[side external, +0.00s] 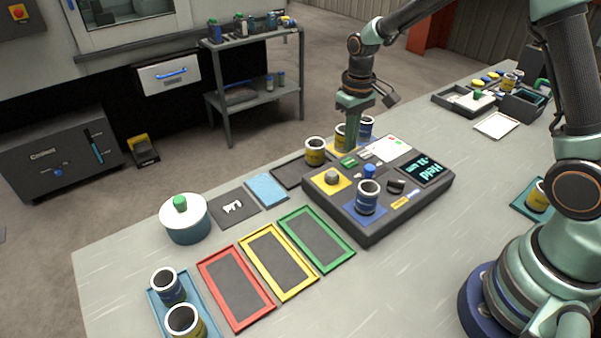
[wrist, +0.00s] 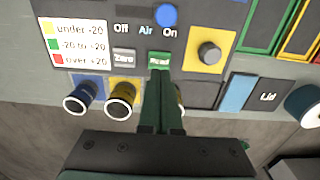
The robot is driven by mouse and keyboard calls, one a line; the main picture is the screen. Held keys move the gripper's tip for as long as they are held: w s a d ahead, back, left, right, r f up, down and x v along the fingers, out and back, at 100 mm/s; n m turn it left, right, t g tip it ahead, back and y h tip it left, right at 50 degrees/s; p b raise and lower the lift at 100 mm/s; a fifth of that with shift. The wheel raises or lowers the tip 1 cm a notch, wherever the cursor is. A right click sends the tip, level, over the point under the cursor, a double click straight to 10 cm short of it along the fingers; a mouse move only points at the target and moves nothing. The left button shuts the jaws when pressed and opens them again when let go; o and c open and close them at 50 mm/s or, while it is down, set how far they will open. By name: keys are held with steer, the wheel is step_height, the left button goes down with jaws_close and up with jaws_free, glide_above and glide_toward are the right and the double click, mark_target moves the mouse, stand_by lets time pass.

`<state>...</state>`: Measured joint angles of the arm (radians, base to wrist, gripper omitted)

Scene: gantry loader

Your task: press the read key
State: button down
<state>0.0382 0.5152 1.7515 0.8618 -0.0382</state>
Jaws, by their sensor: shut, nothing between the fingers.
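The read key is a small green key on the dark gauge box (side external: 352,222). In the wrist view the read key (wrist: 159,58) shows its label, just ahead of my fingertips. In the side view a small green key (side external: 348,162) sits near the box's far edge. My gripper (side external: 352,128) points down over the far side of the box, its tips hard to make out there. In the wrist view my gripper (wrist: 161,82) is shut and empty, its tips overlapping the key's near edge in the picture. I cannot tell whether they touch it. The display (side external: 423,170) shows green text.
A grey Zero key (wrist: 124,57) lies left of the read key. A blue air switch (wrist: 165,15) and a grey knob (wrist: 208,53) are close by. Ringed cups (wrist: 122,102) stand along the box's edge near my fingers. Coloured trays (side external: 238,325) lie left of the box.

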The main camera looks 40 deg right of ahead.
mark_target(348, 162)
step_height(348, 162, up, 10)
steer(key=shift+f, duration=0.15)
stand_by(0.7)
steer(key=s+a+r+t, duration=0.1)
steer(key=s+r+t, duration=0.1)
steer(key=s, duration=0.5)
steer(key=s+r+t, duration=0.3)
steer(key=s+r, duration=0.1)
steer(key=s, duration=0.4)
steer(key=shift+s+a+r, duration=0.15)
steer(key=shift+a+r, duration=0.1)
steer(key=shift+a, duration=0.1)
